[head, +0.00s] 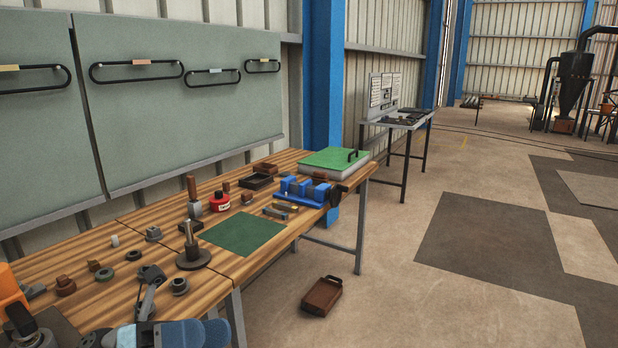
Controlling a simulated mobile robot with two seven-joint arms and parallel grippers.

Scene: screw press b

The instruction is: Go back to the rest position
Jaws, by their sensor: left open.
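My left gripper (149,287) shows at the bottom left, low over the front edge of the wooden workbench (222,268). It is open, with nothing visible between its fingers. My blue and grey arm links lie below it at the picture's bottom edge. A dark round base with an upright metal post (191,251) stands just beyond it to the right. A dark ring-shaped part (179,286) lies close to its right. My right gripper is not in view.
Several small parts lie across the bench's left half. An orange object (10,291) is at the left edge.

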